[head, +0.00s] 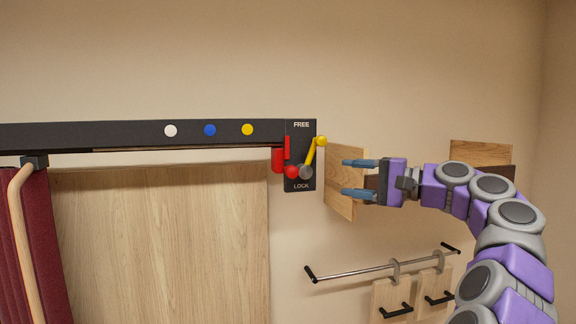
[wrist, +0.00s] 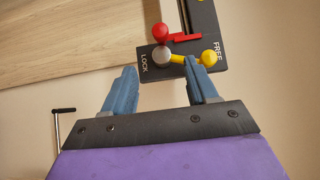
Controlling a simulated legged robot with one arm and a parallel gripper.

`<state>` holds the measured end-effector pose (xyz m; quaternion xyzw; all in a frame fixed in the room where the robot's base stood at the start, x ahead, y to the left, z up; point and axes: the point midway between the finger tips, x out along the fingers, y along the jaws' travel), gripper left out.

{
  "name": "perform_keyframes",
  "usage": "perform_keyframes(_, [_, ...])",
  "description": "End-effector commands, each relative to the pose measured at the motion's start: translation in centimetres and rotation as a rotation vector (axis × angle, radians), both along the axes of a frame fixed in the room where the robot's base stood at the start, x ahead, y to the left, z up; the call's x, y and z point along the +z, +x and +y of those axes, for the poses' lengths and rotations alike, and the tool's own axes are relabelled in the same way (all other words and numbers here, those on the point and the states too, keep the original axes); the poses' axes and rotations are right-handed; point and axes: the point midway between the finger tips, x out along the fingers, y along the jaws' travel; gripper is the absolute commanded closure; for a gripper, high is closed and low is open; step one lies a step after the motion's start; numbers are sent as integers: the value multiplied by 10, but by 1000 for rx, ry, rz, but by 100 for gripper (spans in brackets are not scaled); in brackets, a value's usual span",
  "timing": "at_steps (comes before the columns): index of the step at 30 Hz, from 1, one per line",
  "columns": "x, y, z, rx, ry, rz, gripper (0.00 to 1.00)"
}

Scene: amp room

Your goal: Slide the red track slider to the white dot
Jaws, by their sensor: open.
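The red track slider (head: 278,159) sits at the right end of the black track (head: 100,134), beside the lock plate (head: 300,182). A red ball knob (head: 291,172) is at its lower right. The white dot (head: 170,131) is on the track to the left, beyond a yellow and a blue dot. A yellow lever (head: 311,150) on the plate points up and right, toward FREE. My gripper (head: 352,178) is open and empty, right of the plate. In the wrist view the red knob (wrist: 160,32) and yellow lever (wrist: 190,58) lie beyond the fingertips (wrist: 162,68).
A wooden panel (head: 160,240) hangs below the track. A dark red curtain (head: 37,240) with a wooden rod (head: 22,230) is at the left. A wooden board (head: 345,180) is on the wall behind my gripper. A metal rail (head: 370,268) with hanging boards is below.

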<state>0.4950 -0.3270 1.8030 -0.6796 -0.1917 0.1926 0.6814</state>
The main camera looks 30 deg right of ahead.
Motion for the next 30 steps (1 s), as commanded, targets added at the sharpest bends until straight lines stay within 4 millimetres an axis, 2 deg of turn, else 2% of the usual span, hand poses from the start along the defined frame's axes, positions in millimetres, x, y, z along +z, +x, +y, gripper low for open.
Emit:
perform_keyframes(5, [0, 13, 9, 1, 1, 0, 42])
perform_keyframes(24, [0, 117, 68, 0, 1, 0, 42])
perform_keyframes(30, [0, 138, 82, -2, 2, -1, 42])
